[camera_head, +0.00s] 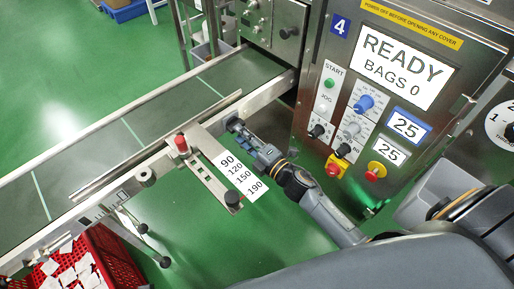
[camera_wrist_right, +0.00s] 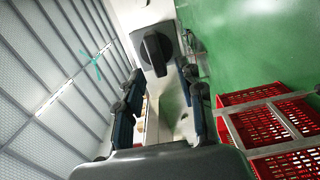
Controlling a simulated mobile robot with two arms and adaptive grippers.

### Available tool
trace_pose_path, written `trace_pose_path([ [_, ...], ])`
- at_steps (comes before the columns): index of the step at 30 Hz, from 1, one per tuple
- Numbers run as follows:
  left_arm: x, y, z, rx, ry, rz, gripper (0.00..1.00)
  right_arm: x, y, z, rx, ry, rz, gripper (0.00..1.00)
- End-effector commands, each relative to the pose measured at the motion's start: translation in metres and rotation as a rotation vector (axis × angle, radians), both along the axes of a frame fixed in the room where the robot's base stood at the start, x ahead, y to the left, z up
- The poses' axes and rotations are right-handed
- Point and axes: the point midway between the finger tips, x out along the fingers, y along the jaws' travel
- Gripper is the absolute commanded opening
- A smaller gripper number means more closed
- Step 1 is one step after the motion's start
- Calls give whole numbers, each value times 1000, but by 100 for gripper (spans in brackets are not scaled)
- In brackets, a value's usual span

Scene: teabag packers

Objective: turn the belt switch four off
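A dark rotary switch (camera_wrist_right: 157,52) with a raised bar handle sits on a pale plate on the conveyor's side, in the right wrist view. Its bar runs nearly up and down in that picture, tilted slightly. In the head view a small dark part at the rail, likely this switch (camera_head: 235,124), is partly covered by my gripper. My right gripper (camera_wrist_right: 161,80) is open, its two fingers apart on either side of the line to the switch, with nothing between them. It also shows in the head view (camera_head: 257,148) beside the rail. My left gripper is out of view.
The machine panel marked 4 (camera_head: 340,26) carries a READY screen (camera_head: 405,62), knobs and red buttons. The conveyor belt (camera_head: 130,135) runs diagonally. A guide with a red knob (camera_head: 181,143) and a number scale (camera_head: 243,175) is close to my gripper. Red crates (camera_wrist_right: 262,125) stand below.

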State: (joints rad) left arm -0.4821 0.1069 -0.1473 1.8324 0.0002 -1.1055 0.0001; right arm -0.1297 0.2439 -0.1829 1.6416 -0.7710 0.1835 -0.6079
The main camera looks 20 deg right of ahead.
Motion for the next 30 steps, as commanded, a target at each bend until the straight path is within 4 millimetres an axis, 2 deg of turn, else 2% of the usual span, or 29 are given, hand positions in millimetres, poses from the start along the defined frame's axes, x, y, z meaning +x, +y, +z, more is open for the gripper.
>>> trace_pose_path([
  [6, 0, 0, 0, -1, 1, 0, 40, -46, -16, -2, -1, 4, 0, 38],
  [12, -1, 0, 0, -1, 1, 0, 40, -76, -27, -1, 0, 3, 1, 38],
  [18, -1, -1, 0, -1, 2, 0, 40, -87, -31, -1, -1, 1, 1, 38],
  [30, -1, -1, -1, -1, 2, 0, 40, -88, -31, 0, -1, 1, 1, 38],
])
